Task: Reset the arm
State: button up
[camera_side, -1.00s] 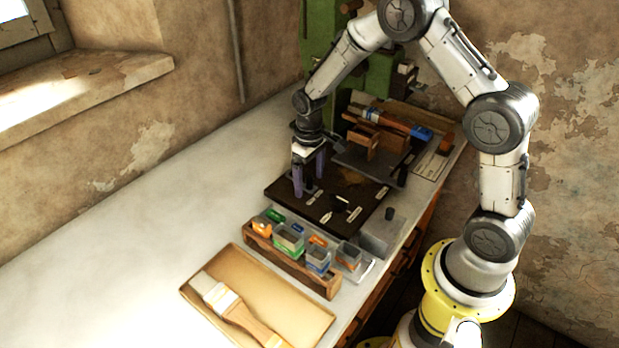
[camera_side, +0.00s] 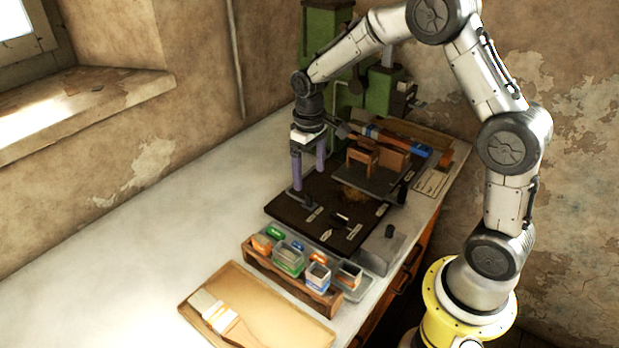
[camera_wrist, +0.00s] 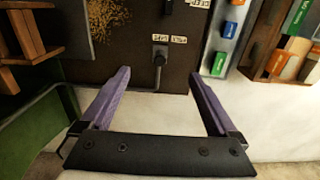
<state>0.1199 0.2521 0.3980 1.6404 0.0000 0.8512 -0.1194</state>
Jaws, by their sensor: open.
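My gripper (camera_side: 309,174) is in the air above the left edge of the dark board (camera_side: 277,206), with its purple fingers pointing down. A small dark lever or knob with a white label (camera_wrist: 160,55) is on the board just beyond the fingertips. The green press (camera_side: 376,90) stands behind my gripper, partly hidden by my arm.
A wooden rack (camera_side: 325,297) with several small bins stands at the board's front. A tray (camera_side: 190,307) holds a wide brush. A grey box (camera_side: 385,250) sits at right. The white bench at left is clear.

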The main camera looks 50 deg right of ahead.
jog(key=s+a+r+t, duration=0.2)
jog(key=s+r, duration=0.2)
jog(key=r, duration=0.4)
jog(key=s+a+r+t, duration=0.1)
jog(key=s+r+t, duration=0.15)
jog(key=r, duration=0.65)
jog(key=s+a+f+t, duration=0.1)
jog(key=s+a, duration=0.1)
jog(key=s, duration=1.6)
jog(key=shift+s+f, duration=0.3)
jog(key=shift+f, duration=0.05)
